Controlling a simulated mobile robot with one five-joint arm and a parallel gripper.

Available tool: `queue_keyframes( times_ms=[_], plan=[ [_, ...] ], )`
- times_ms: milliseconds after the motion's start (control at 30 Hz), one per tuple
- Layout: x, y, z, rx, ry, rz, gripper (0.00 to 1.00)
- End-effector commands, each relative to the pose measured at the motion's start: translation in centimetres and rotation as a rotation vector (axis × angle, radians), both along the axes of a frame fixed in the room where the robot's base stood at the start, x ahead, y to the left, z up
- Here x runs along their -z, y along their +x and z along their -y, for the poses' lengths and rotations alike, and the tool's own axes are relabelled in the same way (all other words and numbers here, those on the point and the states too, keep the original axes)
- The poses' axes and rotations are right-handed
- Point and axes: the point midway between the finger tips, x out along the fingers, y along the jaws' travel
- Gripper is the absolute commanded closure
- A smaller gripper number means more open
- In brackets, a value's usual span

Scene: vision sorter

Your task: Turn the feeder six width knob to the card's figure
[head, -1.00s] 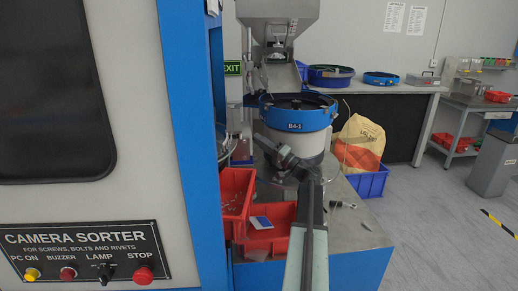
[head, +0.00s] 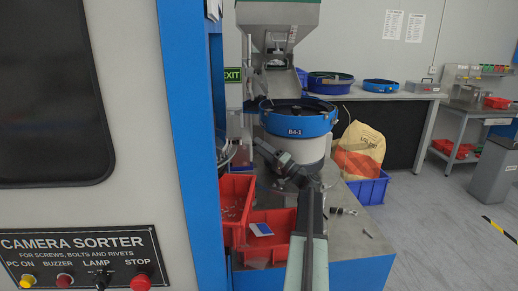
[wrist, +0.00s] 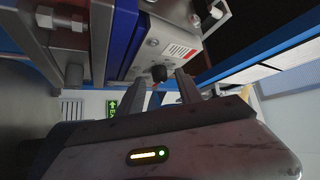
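In the wrist view, a small black knob (wrist: 158,73) sticks out of the underside of a silver box carrying a white label with red marks. The label is too small to read, so I cannot tell which feeder the knob belongs to. My gripper (wrist: 161,80) is open, its two dark fingers apart on either side of the knob's line; I cannot tell whether they touch it. In the head view my gripper (head: 262,149) is small, in front of the bowl feeder (head: 297,130) marked B4-1. A blue and white card (head: 260,229) lies at the red bins; its figure is unreadable.
The camera sorter's button panel (head: 85,262) stands close on the left. Red bins (head: 236,200) sit below the feeder. Loose parts (head: 342,211) lie on the metal top. A blue crate (head: 368,187) with a sack stands behind; open floor lies to the right.

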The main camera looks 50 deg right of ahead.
Motion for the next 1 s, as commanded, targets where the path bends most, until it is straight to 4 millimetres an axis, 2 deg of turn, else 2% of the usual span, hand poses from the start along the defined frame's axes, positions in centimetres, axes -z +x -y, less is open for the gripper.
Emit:
queue_keyframes(
  times_ms=[167,500,567,1000],
  plan=[
    [0.5,-0.8,0.1,-0.001,0.0,0.0,0.58],
    [3.1,-6.2,1.1,0.001,0.0,0.0,0.58],
    [3.3,-6.8,1.2,0.002,0.001,0.001,0.58],
    [3.1,-7.2,1.4,0.003,0.0,0.0,0.58]
  ],
)
